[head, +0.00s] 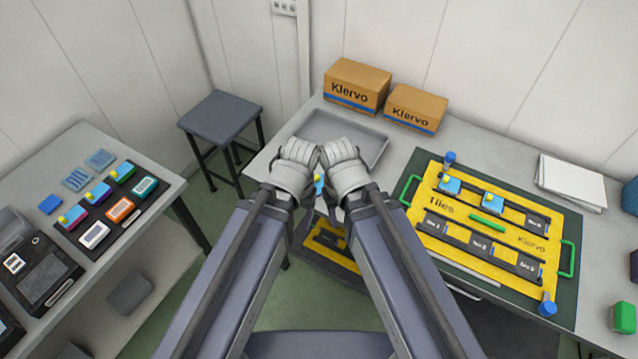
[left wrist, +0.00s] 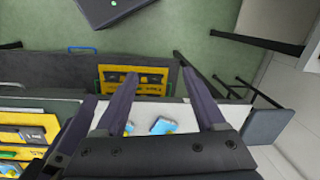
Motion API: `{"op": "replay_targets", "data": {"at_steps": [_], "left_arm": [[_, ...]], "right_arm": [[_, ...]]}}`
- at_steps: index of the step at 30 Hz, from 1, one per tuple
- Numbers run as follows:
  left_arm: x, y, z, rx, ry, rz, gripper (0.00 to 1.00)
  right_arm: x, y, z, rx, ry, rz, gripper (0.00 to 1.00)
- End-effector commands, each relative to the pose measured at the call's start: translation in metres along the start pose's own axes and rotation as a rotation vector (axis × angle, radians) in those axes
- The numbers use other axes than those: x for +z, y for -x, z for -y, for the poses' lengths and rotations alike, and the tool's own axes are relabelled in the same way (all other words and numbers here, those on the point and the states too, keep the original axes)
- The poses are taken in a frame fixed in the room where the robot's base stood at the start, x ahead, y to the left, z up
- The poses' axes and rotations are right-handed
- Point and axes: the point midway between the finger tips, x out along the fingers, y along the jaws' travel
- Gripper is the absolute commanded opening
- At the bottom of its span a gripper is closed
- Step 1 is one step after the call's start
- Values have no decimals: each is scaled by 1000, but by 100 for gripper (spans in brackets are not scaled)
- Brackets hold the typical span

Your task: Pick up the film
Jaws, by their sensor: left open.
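Nothing in view is plainly marked as the film. Two thin, bluish, see-through sheets, one (head: 76,178) and another (head: 100,158), lie at the back of the left table and may be film. My left gripper (head: 297,165) is far to the right of them, over the middle of the place. Its two fingers stand open in the left wrist view (left wrist: 157,66). A light blue piece (left wrist: 165,126) shows between the fingers there, apparently beyond them. My right gripper (head: 342,168) is close beside the left one; its finger opening is hidden.
The left table (head: 172,187) holds a dark cartridge tray and a device. A dark stool (head: 221,118) stands between the tables. The right table has a grey tray (head: 370,148), two Klervo boxes (head: 357,86), a yellow Tiles board (head: 440,233) and papers (head: 572,183).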

Motion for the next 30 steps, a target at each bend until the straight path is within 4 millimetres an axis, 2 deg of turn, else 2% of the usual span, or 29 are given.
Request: {"op": "replay_targets", "data": {"at_steps": [11,15,17,22,27,30], "left_arm": [[0,0,0,0,0,0,72],[-6,-3,0,17,-16,-6,60],[-18,-8,1,55,-55,-22,57],[-80,-22,11,239,-263,-160,57],[-136,-22,35,354,-453,-373,57],[-157,-19,48,378,-526,-476,57]], "right_arm": [[0,0,0,0,0,0,50],[0,-3,0,0,0,0,50],[0,-8,1,0,0,0,50],[-2,-27,3,0,0,0,50],[-2,-42,4,0,0,0,50],[-3,-47,4,0,0,0,50]]}}
